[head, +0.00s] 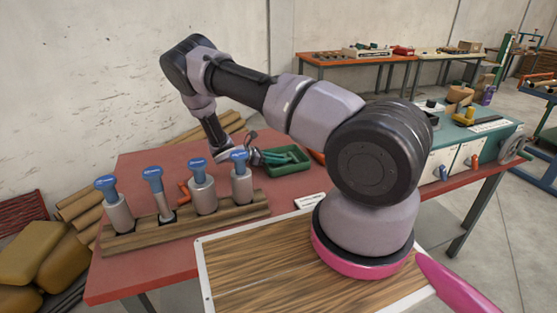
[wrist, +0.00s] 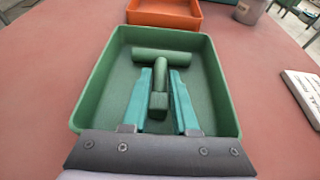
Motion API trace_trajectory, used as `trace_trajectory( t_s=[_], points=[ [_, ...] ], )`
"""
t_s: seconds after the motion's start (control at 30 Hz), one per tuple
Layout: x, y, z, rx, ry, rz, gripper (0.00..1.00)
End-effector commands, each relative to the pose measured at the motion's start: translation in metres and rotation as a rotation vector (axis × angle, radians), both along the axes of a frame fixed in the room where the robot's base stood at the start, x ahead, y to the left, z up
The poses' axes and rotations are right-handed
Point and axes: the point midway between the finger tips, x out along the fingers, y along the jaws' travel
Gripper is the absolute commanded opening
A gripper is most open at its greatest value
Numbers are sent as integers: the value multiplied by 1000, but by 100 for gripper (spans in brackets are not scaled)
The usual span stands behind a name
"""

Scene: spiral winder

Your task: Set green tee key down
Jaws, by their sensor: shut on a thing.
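The green tee key (wrist: 167,54) is in the wrist view, with its crossbar toward the far side of the green tray (wrist: 101,85) and its stem pointing back to me. My gripper (wrist: 168,78) has its teal fingers on either side of the stem and is shut on it. The key is over or inside the tray; I cannot tell whether it touches the floor. In the head view my gripper (head: 268,157) reaches down at the green tray (head: 290,171), and the key is not clearly visible there.
An orange tray (wrist: 166,13) lies just beyond the green one. A wooden rack (head: 190,226) with several blue-topped tools stands at the left of the red table (head: 140,277). A white label plate (head: 310,201) lies near the tray. A wood-grain board (head: 250,265) is in front.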

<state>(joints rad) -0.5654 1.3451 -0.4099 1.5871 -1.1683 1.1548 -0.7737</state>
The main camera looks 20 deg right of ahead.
Motion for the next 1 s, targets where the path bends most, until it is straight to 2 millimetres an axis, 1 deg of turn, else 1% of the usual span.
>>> trace_trajectory(
  t_s=[0.17, 0.27, 0.3, 0.33, 0.37, 0.63, 0.73, 0.87, 1.0],
  points=[
    [0, 0, 1, 0, -1, 1, 0],
    [0, 0, -2, 0, 0, 1, 0],
    [0, 0, -2, 0, -1, 1, 38],
    [0, 0, -2, 0, -1, 1, 50],
    [0, 0, -2, 0, -1, 1, 57],
    [0, 0, -1, 0, -1, 1, 57],
    [0, 1, 2, 1, -1, 1, 57],
    [1, 17, 8, 1, -3, 3, 57],
    [1, 45, 19, 2, -4, 4, 57]
  ],
)
